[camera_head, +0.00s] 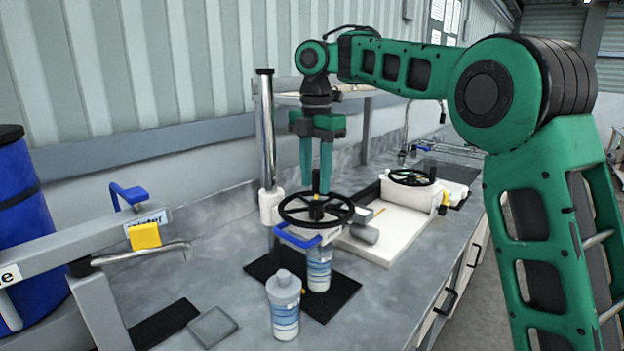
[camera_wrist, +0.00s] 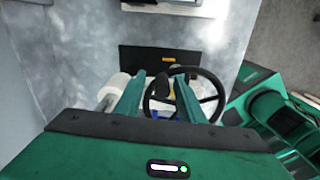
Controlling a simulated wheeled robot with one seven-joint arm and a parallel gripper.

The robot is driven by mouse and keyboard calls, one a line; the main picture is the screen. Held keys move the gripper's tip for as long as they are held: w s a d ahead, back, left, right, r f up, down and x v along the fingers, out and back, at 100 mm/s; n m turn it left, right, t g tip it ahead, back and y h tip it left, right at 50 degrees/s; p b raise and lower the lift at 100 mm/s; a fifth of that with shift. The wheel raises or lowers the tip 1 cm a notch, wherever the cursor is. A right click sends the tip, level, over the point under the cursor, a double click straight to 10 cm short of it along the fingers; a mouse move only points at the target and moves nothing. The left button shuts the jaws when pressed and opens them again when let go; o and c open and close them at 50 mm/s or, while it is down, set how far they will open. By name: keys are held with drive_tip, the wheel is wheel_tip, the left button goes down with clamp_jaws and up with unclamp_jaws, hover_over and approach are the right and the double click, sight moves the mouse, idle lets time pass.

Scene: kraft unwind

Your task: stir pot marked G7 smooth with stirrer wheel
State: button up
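A black spoked stirrer wheel (camera_head: 292,219) with an upright knob (camera_head: 317,211) at its hub stands above a blue-and-white pot (camera_head: 319,270) on a dark mat. The wheel also shows in the wrist view (camera_wrist: 222,88). My gripper (camera_head: 316,190) points straight down over the hub, its two green fingers apart. In the wrist view the fingers (camera_wrist: 160,80) are spread, with a dark knob between or just below them; contact cannot be told. A second capped pot (camera_head: 285,308) stands in front. No G7 mark is legible.
A blue handle (camera_head: 297,239) sits under the wheel's rim. A metal post (camera_head: 266,130) rises behind. Another black wheel (camera_head: 411,176) sits on a white unit at the right. A grey arm with a yellow block (camera_head: 145,235) and a blue drum (camera_head: 22,220) are at left.

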wheel_tip(320, 180, up, 11)
drive_tip(key=shift+w+f, duration=0.1)
idle(0.7)
